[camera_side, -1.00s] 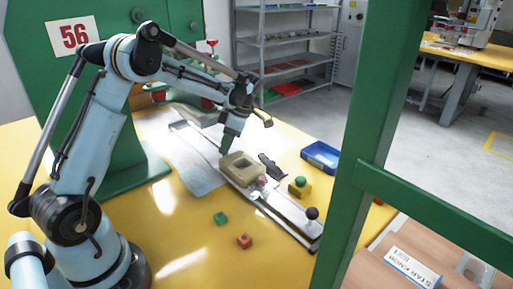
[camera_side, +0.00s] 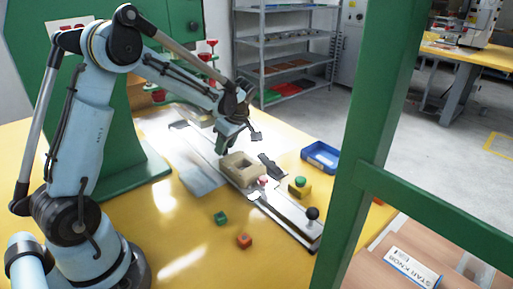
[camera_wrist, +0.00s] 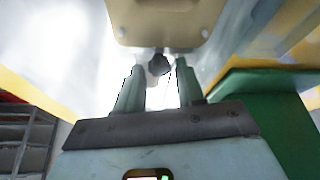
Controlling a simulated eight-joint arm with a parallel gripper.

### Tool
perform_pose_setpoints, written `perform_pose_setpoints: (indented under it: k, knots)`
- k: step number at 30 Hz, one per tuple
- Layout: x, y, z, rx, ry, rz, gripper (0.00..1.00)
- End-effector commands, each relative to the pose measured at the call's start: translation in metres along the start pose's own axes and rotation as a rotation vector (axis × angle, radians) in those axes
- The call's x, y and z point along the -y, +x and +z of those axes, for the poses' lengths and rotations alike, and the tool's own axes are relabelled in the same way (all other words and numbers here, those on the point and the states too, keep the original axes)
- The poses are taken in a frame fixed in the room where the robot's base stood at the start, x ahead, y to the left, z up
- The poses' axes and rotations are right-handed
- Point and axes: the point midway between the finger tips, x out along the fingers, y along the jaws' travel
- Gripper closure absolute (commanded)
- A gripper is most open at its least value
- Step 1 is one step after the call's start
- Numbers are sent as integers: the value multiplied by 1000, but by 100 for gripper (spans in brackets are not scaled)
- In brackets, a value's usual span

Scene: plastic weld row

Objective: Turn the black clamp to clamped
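A black lever-like piece (camera_side: 270,166), which looks like the black clamp, lies beside the beige block (camera_side: 240,170) on the rail, on its right in the side view. My gripper (camera_side: 231,148) is just behind and above the block, pointing down. In the wrist view my gripper (camera_wrist: 158,75) has its two green fingers apart. A small dark rounded piece (camera_wrist: 159,64) shows in the gap at the fingertips, below the beige block's edge (camera_wrist: 160,38). I cannot tell if it is part of the clamp or if the fingers touch it.
The metal rail (camera_side: 285,213) ends at a black ball knob (camera_side: 312,213). A yellow box with a green button (camera_side: 299,187) and a blue tray (camera_side: 321,157) stand to the right. A green cube (camera_side: 221,217) and an orange cube (camera_side: 244,240) lie in front. A green post (camera_side: 375,110) stands nearby.

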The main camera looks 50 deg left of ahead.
Motion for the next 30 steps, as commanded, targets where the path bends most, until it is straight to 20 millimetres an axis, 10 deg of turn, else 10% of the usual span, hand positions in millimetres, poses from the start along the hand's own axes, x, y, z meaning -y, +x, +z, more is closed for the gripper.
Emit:
perform_pose_setpoints:
  k: [24,30]
  knots:
    - [7,2,-4,1,791,331,62]
    - [17,-33,-7,1,787,327,62]
